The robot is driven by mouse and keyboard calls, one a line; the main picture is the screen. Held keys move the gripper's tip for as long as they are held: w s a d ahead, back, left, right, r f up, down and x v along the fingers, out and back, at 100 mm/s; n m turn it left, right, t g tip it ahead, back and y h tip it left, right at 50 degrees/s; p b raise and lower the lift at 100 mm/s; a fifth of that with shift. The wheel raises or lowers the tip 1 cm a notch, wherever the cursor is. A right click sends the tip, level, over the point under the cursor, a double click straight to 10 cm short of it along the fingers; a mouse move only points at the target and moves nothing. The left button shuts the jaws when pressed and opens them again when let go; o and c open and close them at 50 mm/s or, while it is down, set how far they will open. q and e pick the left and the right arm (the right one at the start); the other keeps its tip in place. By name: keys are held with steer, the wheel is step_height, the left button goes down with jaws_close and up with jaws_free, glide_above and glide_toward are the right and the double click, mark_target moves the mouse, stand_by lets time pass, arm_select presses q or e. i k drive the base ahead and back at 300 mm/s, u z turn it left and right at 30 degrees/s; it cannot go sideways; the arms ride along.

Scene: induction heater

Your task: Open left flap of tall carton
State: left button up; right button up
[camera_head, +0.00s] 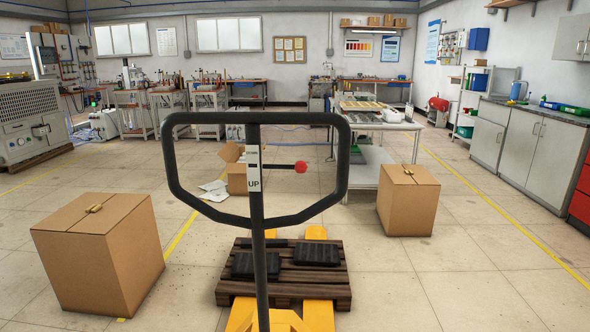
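Two closed brown cartons stand on the floor. One carton (98,262) is at the front left, the larger in the picture. The other carton (408,208) stands farther back on the right, beside the work table. Each has its top flaps shut along a center seam, with a small yellowish piece on the seam. I cannot tell for sure which one is the tall carton. Neither of my grippers is in view.
A pallet jack handle (257,220) rises in front of me. Its yellow forks (318,316) are under a wooden pallet (284,292) with black items. Behind it is an open carton (237,180) with papers (213,190). A work table (376,126) stands behind. Floor between the cartons and pallet is clear.

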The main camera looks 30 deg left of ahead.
mark_target(102, 219)
steer(key=u, duration=2.55)
steer(key=i, duration=3.3)
steer(key=z, duration=1.8)
steer(key=i, duration=0.6)
steer(key=u, duration=0.75)
